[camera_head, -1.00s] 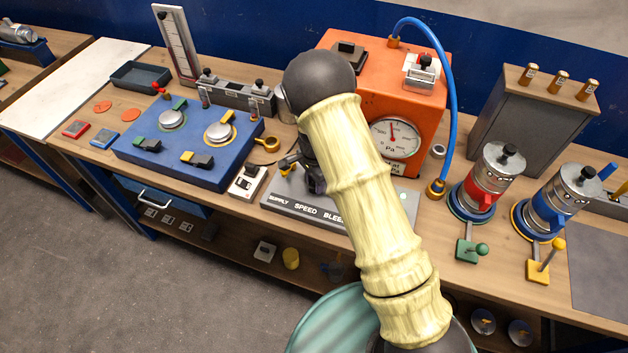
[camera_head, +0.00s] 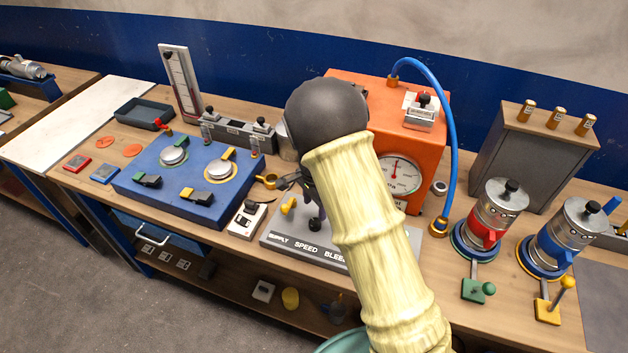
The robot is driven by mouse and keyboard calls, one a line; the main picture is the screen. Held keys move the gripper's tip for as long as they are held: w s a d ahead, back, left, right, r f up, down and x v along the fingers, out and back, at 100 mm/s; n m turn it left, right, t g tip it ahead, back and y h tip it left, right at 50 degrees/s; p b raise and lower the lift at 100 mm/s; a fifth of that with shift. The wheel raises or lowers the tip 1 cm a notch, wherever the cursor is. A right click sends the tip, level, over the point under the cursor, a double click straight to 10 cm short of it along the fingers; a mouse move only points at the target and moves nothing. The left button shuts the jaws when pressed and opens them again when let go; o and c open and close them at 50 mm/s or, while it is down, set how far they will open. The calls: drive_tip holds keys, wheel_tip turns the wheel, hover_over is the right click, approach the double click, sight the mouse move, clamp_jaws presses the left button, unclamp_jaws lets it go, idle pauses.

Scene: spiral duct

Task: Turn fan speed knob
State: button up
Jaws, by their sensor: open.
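The grey control panel (camera_head: 277,242) lies on the bench, with a front label reading "SUPPLY", "SPEED" and a partly covered word starting "BLEE". A small dark knob (camera_head: 315,224) stands on it above the word "SPEED". A yellow knob (camera_head: 288,205) stands to its left, above "SUPPLY". My arm covers the right part of the panel. My gripper (camera_head: 296,184) shows only in part beside my arm's dark joint, above the back of the panel. It is open, and nothing shows between its fingers. It appears apart from the dark knob.
An orange box with a dial gauge (camera_head: 400,175) stands behind my arm, with a blue hose (camera_head: 452,130) at its right. A blue panel (camera_head: 190,200) lies left and a small white switch block (camera_head: 247,219) stands nearer. Red (camera_head: 490,222) and blue (camera_head: 560,230) canisters stand right.

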wheel_tip(320, 180, up, 11)
drive_tip(key=b, duration=0.1)
drive_tip(key=shift+b, duration=0.3)
drive_tip(key=shift+f, duration=0.1)
drive_tip(key=s+d+n+t, duration=0.2)
drive_tip(key=s+d+n, duration=0.9)
drive_tip(key=s+d, duration=0.4)
drive_tip(key=s, duration=0.4)
drive_tip(key=shift+d+t, duration=0.25)
drive_tip(key=shift+t, duration=0.05)
drive_tip(key=shift+c, duration=0.4)
idle(2.7)
